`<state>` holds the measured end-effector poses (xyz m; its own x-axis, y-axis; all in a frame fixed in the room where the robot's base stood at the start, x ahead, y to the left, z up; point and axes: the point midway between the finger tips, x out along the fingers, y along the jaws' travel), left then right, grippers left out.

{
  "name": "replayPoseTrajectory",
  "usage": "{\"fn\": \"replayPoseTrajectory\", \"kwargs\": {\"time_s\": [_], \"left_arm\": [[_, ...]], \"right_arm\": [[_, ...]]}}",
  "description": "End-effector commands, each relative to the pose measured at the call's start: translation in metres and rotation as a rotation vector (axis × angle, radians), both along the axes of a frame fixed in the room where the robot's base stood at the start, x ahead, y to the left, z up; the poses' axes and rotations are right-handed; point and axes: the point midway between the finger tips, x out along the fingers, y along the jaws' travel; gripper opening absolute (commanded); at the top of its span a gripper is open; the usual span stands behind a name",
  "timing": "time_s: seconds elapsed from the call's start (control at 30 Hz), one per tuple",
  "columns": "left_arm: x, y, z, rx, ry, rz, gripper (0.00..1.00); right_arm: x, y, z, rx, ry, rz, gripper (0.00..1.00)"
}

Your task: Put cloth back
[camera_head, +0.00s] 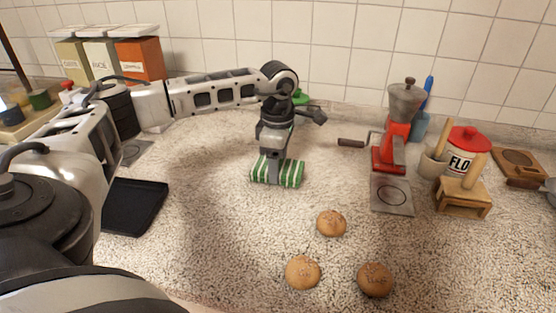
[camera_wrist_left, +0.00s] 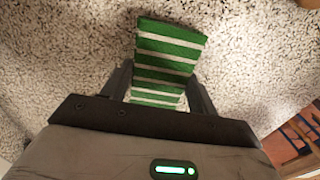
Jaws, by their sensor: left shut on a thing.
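A green and white striped cloth (camera_head: 290,174), folded into a block, is at the middle of the counter in the head view. My left gripper (camera_head: 272,170) comes down on it from above and is shut on it. In the left wrist view the cloth (camera_wrist_left: 168,48) stands out between the two fingers of the left gripper (camera_wrist_left: 160,88). I cannot tell whether the cloth touches the counter or hangs just above it. My right gripper is not in view.
Several buns (camera_head: 331,223) lie in front on the speckled counter (camera_head: 220,225). A red grinder (camera_head: 393,140), a flour tin (camera_head: 466,146) and a wooden stand (camera_head: 463,197) are at right. A dark tray (camera_head: 134,205) and canisters (camera_head: 140,60) are at left. The counter around the cloth is clear.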

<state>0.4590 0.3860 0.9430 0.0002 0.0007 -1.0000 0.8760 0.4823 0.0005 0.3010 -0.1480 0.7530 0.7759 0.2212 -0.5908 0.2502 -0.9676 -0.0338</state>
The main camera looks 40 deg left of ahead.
Motion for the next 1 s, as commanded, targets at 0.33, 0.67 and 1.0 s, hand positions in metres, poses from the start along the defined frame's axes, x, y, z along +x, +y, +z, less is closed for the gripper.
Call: {"fn": "replayPoseTrajectory", "kwargs": {"time_s": [0.33, 0.67, 1.0], "left_arm": [[0.000, 0.000, -0.003, 0.000, 0.000, 0.000, 0.81], [0.000, 0.000, 0.005, 0.000, -0.001, 0.001, 0.81], [0.001, -0.001, 0.073, -0.002, -0.005, 0.000, 0.81]], "right_arm": [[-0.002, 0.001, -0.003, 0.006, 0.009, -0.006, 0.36], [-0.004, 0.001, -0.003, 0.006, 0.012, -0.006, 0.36], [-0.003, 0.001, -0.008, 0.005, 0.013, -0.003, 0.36]]}}
